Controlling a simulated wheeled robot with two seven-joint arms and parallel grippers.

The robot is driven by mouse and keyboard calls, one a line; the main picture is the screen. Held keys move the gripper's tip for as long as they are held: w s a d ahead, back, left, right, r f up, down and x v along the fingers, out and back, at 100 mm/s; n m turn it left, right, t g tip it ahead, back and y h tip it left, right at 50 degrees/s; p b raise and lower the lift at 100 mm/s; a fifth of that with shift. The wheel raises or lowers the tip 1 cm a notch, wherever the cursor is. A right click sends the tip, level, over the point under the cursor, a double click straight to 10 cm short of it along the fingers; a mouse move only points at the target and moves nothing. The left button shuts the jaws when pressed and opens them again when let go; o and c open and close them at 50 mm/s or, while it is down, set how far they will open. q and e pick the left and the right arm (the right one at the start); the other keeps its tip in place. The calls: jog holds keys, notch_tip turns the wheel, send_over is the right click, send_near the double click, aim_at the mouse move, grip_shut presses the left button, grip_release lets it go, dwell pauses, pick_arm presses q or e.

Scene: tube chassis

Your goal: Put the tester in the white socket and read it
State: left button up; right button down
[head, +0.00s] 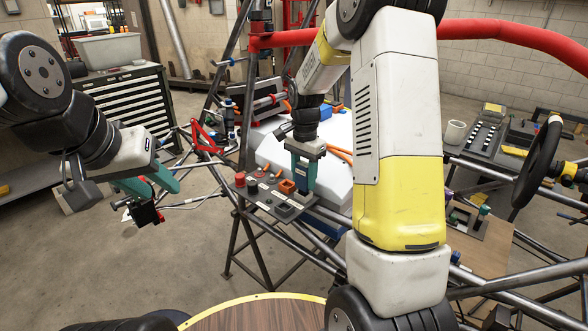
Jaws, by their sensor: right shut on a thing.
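A dark grey panel (262,197) with several coloured sockets and knobs sits on the tube frame. It carries a red knob (240,180), an orange square socket (287,186) and a dark grey socket (283,210). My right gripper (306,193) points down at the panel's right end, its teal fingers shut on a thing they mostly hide. I cannot tell whether that is the tester, and no reading shows. I cannot make out a white socket; the gripper may cover it.
Chassis tubes surround the panel, with a white rounded cover (335,165) behind it. A tool cabinet (125,100) stands back left. A steering wheel (537,163) and a tray of parts (487,135) are at the right. A round wooden top (255,315) is in front.

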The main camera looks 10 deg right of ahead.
jog(key=shift+f, duration=0.6)
dwell(0.7)
jog(key=c, duration=1.1)
grip_release()
jog(key=shift+r, duration=0.1)
jog(key=shift+r, duration=5.45)
jog(key=shift+s, duration=0.1)
jog(key=s+r+n+t, duration=0.2)
jog(key=s+n, duration=0.1)
jog(key=s, duration=0.5)
jog(key=s+a+r+n+t+y, duration=0.1)
jog(key=s+r+n+t, duration=0.1)
jog(key=s, duration=0.6)
jog(key=s+a+r+n+t+y, duration=0.1)
jog(key=s+r+n+t, duration=0.1)
jog(key=s+r+n, duration=0.2)
jog(key=shift+s+a+r+n, duration=0.1)
jog(key=shift+s+n, duration=0.4)
jog(key=shift+s, duration=0.55)
jog(key=shift+s+r+n, duration=0.1)
jog(key=shift+s+n, duration=0.4)
jog(key=shift+s, duration=0.5)
